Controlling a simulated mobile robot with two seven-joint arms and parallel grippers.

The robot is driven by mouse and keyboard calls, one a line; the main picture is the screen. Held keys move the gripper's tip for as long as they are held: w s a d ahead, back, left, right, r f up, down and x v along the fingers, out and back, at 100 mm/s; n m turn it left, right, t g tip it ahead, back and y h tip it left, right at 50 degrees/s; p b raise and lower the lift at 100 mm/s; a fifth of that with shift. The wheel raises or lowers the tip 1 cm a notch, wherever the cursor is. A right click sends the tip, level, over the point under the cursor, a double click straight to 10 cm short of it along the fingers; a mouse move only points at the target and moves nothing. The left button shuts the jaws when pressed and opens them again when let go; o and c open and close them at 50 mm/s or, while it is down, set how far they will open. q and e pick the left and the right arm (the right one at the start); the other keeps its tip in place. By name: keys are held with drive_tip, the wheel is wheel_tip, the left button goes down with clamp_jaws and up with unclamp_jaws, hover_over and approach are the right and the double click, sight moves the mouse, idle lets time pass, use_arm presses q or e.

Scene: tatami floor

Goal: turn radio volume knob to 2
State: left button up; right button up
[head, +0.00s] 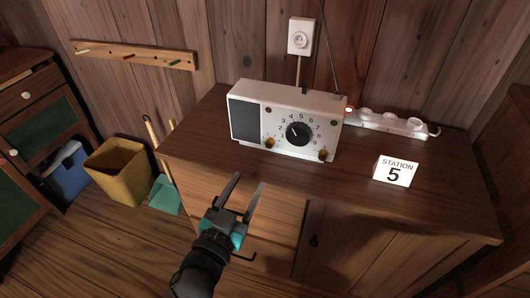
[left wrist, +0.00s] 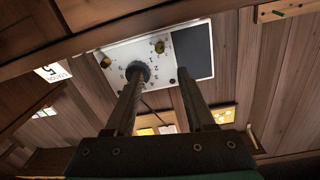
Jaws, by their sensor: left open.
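A white radio (head: 285,120) stands on the wooden cabinet with a dark speaker panel on its left. Its large black dial (head: 298,133) has numbers around it. Two small brass knobs sit low on the front, one at left (head: 269,142) and one at right (head: 323,154). Which one is the volume knob I cannot tell. My left gripper (head: 249,189) is open and empty, in front of the cabinet and below the radio. In the left wrist view the radio (left wrist: 120,50) appears upside down beyond the open fingers (left wrist: 165,80); a finger overlaps its dial. My right gripper is not in view.
The cabinet top (head: 220,135) also holds a "Station 5" card (head: 395,171) and a white power strip (head: 390,123). A wall socket (head: 300,36) is behind the radio. A yellow bin (head: 118,170) and blue box (head: 67,170) stand on the floor at left.

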sight(268, 146)
use_arm(q)
drive_tip(key=b+x, duration=0.2)
drive_tip(key=x, duration=0.8)
drive_tip(key=shift+w+d+f, duration=0.1)
drive_tip(key=shift+w+f, duration=0.05)
drive_tip(key=shift+w, duration=0.1)
drive_tip(key=shift+w+d, duration=0.25)
drive_tip(key=shift+w, duration=0.4)
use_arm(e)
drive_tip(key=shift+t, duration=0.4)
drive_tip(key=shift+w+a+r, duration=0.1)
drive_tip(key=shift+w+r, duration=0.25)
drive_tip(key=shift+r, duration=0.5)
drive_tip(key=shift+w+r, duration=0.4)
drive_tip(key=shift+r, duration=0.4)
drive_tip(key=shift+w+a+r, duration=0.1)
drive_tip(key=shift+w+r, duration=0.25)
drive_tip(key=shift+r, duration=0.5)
use_arm(q)
drive_tip(key=shift+c, duration=0.4)
clamp_jaws()
